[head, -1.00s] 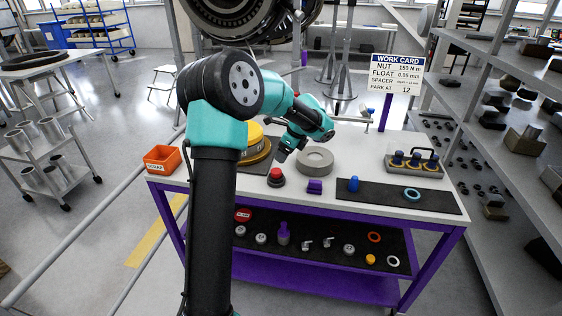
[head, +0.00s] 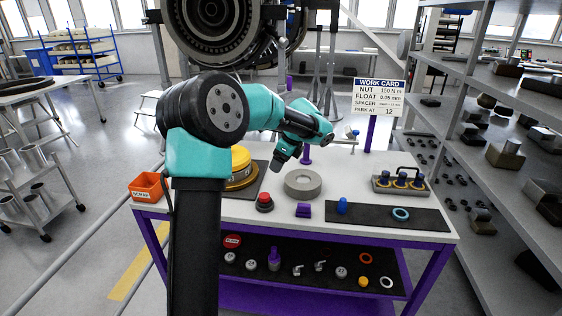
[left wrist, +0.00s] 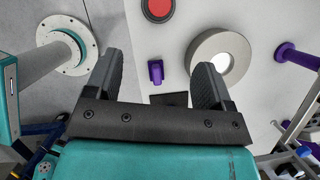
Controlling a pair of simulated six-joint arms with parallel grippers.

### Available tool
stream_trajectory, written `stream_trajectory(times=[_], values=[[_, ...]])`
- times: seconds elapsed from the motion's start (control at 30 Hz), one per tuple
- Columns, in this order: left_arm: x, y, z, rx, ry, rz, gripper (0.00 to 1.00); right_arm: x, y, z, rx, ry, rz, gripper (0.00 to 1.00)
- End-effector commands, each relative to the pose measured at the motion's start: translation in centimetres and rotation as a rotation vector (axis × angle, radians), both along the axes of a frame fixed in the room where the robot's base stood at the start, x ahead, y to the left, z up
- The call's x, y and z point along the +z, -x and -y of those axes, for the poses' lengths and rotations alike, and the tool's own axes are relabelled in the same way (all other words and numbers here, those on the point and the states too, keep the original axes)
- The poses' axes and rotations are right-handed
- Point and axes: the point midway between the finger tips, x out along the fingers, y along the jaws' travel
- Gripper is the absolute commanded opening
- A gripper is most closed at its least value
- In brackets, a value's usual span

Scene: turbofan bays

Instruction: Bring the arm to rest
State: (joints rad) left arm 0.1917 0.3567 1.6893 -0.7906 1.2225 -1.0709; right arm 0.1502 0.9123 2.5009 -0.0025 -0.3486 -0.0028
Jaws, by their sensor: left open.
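My left arm, teal and black, rises in the left middle of the head view. Its gripper (head: 278,164) points down above the white workbench (head: 330,163), left of a grey ring (head: 303,183). In the left wrist view the two dark fingers (left wrist: 158,82) stand wide apart with nothing held between them. Beyond them, that view shows a purple block (left wrist: 156,72), the grey ring (left wrist: 222,60) to the right and a red button (left wrist: 158,8) at the top. My right gripper is in neither view.
The bench holds an orange scrap bin (head: 147,187), a yellow stack (head: 241,170), a blue peg (head: 342,205) and a tray of several yellow-and-blue parts (head: 401,181). A work card (head: 378,97) stands behind. A turbofan (head: 225,30) hangs above; shelves (head: 510,115) line the right.

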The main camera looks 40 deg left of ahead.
Motion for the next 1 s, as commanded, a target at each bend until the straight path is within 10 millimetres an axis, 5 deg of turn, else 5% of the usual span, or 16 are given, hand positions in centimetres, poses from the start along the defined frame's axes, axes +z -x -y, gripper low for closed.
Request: stream_trajectory(times=[0.53,0.67,1.0], values=[[-1.2,0.7,-0.6,0.020,0.018,-0.019,0.76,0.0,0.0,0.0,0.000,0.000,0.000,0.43],[-4.4,3.0,-2.1,0.079,0.075,-0.072,0.76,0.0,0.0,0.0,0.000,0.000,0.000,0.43],[-15.5,13.7,-5.6,0.338,0.319,-0.248,0.76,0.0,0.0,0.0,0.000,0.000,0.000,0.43]])
